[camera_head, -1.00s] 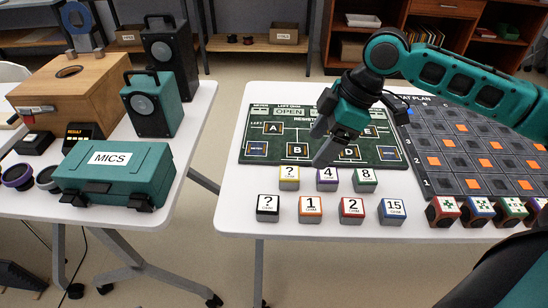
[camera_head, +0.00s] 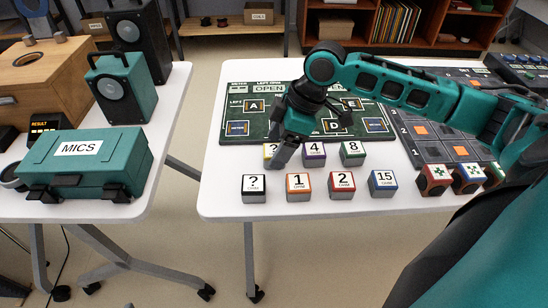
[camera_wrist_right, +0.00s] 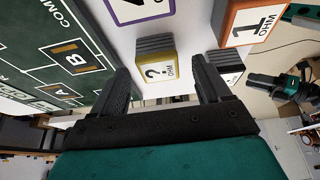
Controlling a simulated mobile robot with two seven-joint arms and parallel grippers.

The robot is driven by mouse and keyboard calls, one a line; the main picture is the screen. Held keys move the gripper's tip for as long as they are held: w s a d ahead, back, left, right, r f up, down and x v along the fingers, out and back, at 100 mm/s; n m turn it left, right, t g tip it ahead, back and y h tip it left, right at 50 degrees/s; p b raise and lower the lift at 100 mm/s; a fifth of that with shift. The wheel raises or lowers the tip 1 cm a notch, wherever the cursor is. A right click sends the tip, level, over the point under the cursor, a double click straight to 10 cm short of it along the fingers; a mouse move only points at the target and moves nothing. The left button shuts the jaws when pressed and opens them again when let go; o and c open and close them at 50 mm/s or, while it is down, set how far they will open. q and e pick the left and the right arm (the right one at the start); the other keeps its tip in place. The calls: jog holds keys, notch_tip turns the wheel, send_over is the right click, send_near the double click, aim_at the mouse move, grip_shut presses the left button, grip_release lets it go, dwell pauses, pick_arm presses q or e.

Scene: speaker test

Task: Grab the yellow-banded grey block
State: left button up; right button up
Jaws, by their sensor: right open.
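In the head view the block (camera_head: 268,152) is partly hidden by my right gripper (camera_head: 281,158). In the right wrist view the block (camera_wrist_right: 158,70) shows whole, between and slightly beyond the fingertips of my right gripper (camera_wrist_right: 162,80). The fingers are apart, one on each side, with visible gaps to the block. My right gripper is open and holds nothing.
A purple-banded block (camera_head: 314,155) stands close on the right. Orange-banded (camera_head: 299,187) and black-banded (camera_head: 254,189) blocks stand in front. The green board (camera_head: 237,106) lies behind. A teal MICS case (camera_head: 88,165) stands on the separate left table. The white table's front strip is clear.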

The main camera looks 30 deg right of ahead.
jog(key=x, duration=0.2)
jog(key=shift+w+f, duration=0.1)
jog(key=shift+f, duration=0.15)
jog(key=shift+c, duration=0.3)
jog(key=c, duration=1)
jog(key=shift+r, duration=0.15)
